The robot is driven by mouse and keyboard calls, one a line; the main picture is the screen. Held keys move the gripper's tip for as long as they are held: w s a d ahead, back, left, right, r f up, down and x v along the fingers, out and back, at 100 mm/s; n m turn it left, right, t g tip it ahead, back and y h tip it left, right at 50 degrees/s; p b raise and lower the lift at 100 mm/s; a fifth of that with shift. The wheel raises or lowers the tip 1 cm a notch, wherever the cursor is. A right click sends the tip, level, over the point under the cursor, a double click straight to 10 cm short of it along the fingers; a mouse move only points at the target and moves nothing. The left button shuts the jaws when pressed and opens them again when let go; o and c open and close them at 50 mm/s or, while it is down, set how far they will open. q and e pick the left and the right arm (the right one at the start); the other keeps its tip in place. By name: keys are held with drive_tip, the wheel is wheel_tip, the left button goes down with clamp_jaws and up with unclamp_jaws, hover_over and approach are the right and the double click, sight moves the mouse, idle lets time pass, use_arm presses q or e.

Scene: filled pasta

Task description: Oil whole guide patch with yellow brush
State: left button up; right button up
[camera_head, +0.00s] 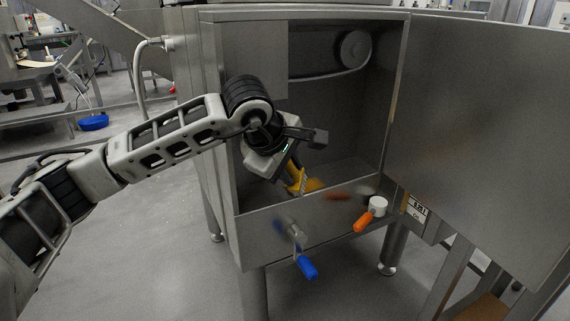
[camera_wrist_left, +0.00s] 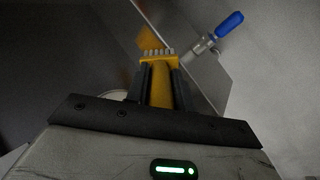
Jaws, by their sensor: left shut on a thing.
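My left gripper (camera_head: 293,172) reaches into the open steel cabinet and is shut on the yellow brush (camera_head: 305,184). The brush points down toward the inside of the front lip. In the left wrist view the brush (camera_wrist_left: 161,82) sits between the fingers (camera_wrist_left: 161,88), with pale bristle tufts at its far end. A blurred orange-brown area shows on the metal just beyond the bristles; I cannot tell if it is a reflection or the guide patch. No clearly marked guide patch can be made out. Whether the bristles touch metal is unclear. My right gripper is not in view.
A large steel door (camera_head: 485,120) stands open at the right. A round wheel (camera_head: 354,50) is on the back wall. The blue handle (camera_wrist_left: 229,24) also shows in the wrist view.

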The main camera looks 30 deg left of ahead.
use_arm(q)
drive_tip(key=shift+s+d+f, duration=0.1)
drive_tip(key=shift+s+d, duration=0.05)
drive_tip(key=shift+d, duration=0.1)
drive_tip(key=shift+r+p, duration=1.85)
drive_tip(key=shift+r, duration=1.2)
drive_tip(key=shift+r+p, duration=0.9)
drive_tip(key=shift+r, duration=0.6)
